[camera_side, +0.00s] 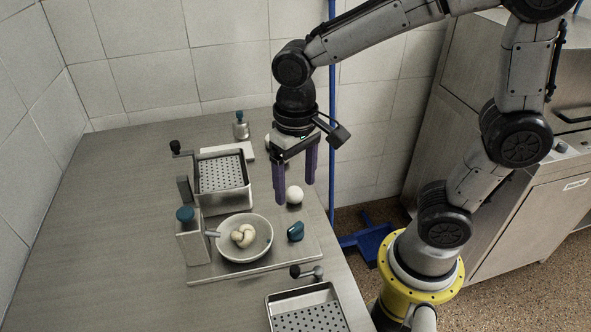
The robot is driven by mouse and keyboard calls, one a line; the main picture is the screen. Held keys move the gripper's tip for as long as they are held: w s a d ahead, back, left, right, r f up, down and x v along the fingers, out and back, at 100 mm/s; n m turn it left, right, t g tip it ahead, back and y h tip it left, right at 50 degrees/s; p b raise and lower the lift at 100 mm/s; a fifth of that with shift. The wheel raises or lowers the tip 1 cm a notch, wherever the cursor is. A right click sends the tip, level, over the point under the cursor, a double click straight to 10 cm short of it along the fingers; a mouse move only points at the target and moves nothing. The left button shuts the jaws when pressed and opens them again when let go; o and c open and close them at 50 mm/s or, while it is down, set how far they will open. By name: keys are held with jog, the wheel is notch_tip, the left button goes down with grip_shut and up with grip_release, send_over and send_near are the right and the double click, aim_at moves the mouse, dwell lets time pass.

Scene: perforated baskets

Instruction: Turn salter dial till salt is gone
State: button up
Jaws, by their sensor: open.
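A grey box-shaped unit (192,245), which looks like the salter, stands at the left end of a flat board, with a round blue dial (185,214) on top. A short spout or bar reaches from it towards a pale bowl (262,252). A knotted, cream-coloured piece (243,235) lies in the bowl. I cannot make out any salt. My gripper (295,191) points down with its two purple fingers apart, to the right of and beyond the bowl, away from the dial. A white ball (294,195) shows between the fingertips; I cannot tell whether they touch it.
A perforated basket (248,195) with a black-knobbed crank stands behind the bowl; another basket (278,303) is at the front edge. A blue piece (295,231) lies right of the bowl. A small blue-topped container (240,126) stands at the back. The table's left side is clear.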

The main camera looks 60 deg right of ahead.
jog(key=shift+r, duration=1.3)
jog(key=s+d+r+n+t, duration=0.3)
jog(key=s+d+t, duration=0.2)
jog(key=s, duration=0.4)
jog(key=shift+d+r+t, duration=0.3)
jog(key=shift+d, duration=0.45)
